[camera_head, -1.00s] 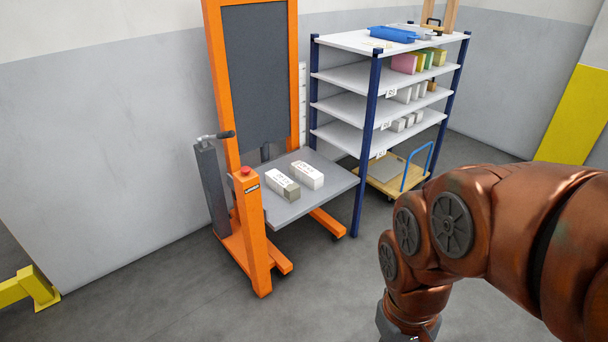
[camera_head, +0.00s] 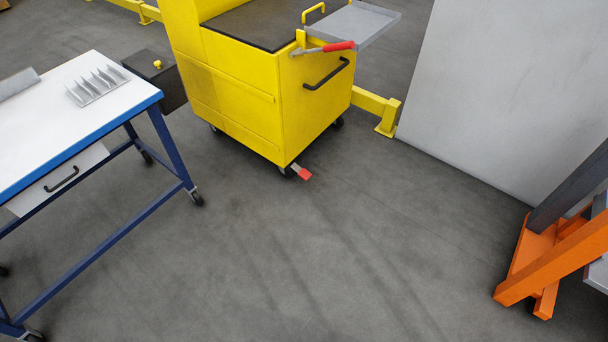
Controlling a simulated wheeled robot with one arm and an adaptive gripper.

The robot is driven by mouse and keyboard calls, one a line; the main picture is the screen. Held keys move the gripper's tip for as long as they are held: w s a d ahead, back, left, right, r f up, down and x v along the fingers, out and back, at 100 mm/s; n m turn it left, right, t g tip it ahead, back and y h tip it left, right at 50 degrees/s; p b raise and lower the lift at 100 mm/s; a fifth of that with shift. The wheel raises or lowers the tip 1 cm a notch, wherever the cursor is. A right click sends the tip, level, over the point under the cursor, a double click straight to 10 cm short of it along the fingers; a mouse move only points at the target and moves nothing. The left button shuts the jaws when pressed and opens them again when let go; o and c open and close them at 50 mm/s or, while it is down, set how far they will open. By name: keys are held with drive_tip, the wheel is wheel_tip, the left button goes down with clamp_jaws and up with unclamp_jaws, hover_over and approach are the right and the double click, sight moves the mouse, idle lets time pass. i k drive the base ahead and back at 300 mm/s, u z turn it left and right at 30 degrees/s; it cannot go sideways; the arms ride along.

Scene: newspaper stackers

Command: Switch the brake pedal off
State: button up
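A small red brake pedal (camera_head: 304,174) sticks out low at the front corner of a yellow wheeled cart (camera_head: 305,110), beside a caster and just above the floor. Whether the pedal is pressed or raised is too small to tell. The cart also has a black handle (camera_head: 326,74), a red-gripped lever (camera_head: 338,46) and a grey side tray (camera_head: 354,24). My gripper is not in view, and no part of my arm shows in the current head view.
A blue-legged table (camera_head: 85,110) on casters stands at the left, with a slotted metal rack (camera_head: 97,86) on top. An orange stacker (camera_head: 545,262) is at the right edge. A grey panel (camera_head: 505,90) stands behind. The floor (camera_head: 330,260) in front of the cart is clear.

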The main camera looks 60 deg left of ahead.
sight(304, 174)
drive_tip(key=u, duration=2.2)
drive_tip(key=i, duration=0.45)
drive_tip(key=u, duration=0.7)
drive_tip(key=i, duration=1.1)
drive_tip(key=u, duration=0.8)
